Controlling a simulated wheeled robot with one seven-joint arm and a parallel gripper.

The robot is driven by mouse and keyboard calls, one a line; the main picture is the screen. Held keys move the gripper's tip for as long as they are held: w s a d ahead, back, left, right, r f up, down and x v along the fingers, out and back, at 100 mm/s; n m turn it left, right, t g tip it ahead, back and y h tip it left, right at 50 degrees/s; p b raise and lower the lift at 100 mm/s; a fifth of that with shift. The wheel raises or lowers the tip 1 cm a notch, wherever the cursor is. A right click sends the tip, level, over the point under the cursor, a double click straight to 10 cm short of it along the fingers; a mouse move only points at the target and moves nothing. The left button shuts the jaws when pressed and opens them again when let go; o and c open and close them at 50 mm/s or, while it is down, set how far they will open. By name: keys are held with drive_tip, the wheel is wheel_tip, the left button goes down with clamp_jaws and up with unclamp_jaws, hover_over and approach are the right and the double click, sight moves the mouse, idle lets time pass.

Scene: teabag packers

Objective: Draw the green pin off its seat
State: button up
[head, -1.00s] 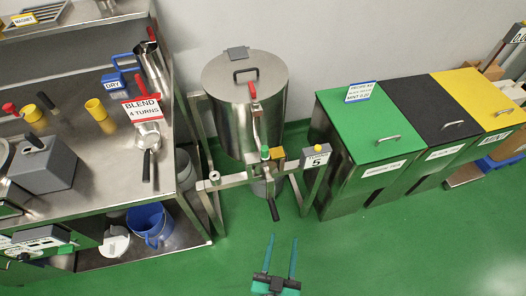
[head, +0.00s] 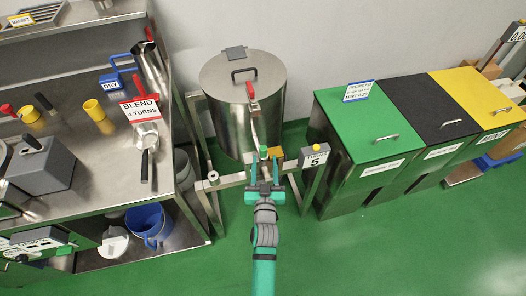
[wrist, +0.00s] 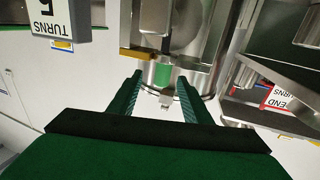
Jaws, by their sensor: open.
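The green pin (head: 264,152) stands on the frame in front of the steel drum (head: 243,100) in the head view. In the wrist view the green pin (wrist: 162,76) shows between my two fingertips, ahead of the palm. My gripper (head: 265,166) is open, its fingers on either side of the pin's line and pointing at the frame; it also fills the lower wrist view (wrist: 161,88). I cannot tell whether the fingers touch the pin. The pin's seat is mostly hidden.
A yellow block (head: 276,153) sits right beside the pin, with the turns counter (head: 314,158) reading 5 further right. The green bin (head: 362,130) stands to the right and the steel bench (head: 85,190) to the left. The green floor in front is clear.

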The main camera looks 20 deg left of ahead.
sight(265, 154)
drive_tip(key=x, duration=0.4)
drive_tip(key=shift+w+a, duration=0.15)
drive_tip(key=shift+w, duration=0.4)
drive_tip(key=shift+a+f+x, duration=0.1)
drive_tip(key=shift+a+x, duration=0.05)
drive_tip(key=shift+x, duration=0.95)
drive_tip(key=shift+a+f+x, duration=0.15)
drive_tip(key=shift+a+x, duration=0.05)
drive_tip(key=shift+x, duration=0.95)
drive_tip(key=shift+s, duration=0.1)
clamp_jaws()
